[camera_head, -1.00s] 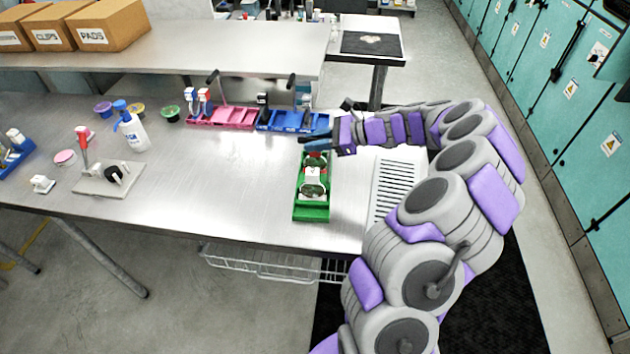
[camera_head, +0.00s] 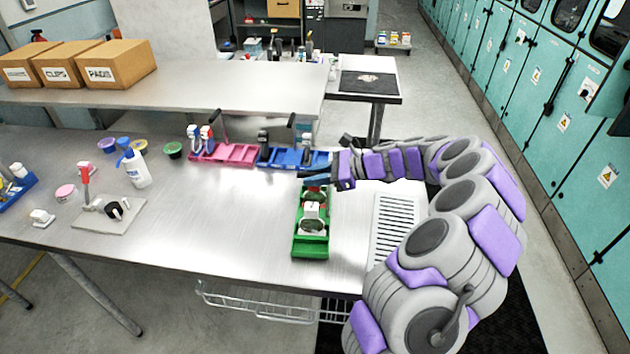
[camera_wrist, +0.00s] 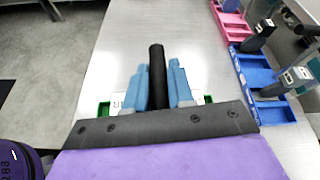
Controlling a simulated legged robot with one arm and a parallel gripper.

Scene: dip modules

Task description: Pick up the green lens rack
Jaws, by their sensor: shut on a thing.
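The green lens rack (camera_head: 311,248) is near the right end of the metal table, lengthwise away from me, with a white module (camera_head: 312,211) in it. It appears to rest on the table; I see no clear gap beneath it. My gripper (camera_head: 318,174) reaches in from the right over the rack's far end. In the wrist view, the blue fingers of my gripper (camera_wrist: 157,85) are shut on the rack's upright black handle (camera_wrist: 157,65). Most of the rack is hidden there behind my wrist; green bits (camera_wrist: 104,108) show at both sides.
A pink rack (camera_head: 228,153) and a blue rack (camera_head: 283,158) stand just beyond, close to my gripper. A slotted white plate (camera_head: 394,228) lies to the right. The table between is clear.

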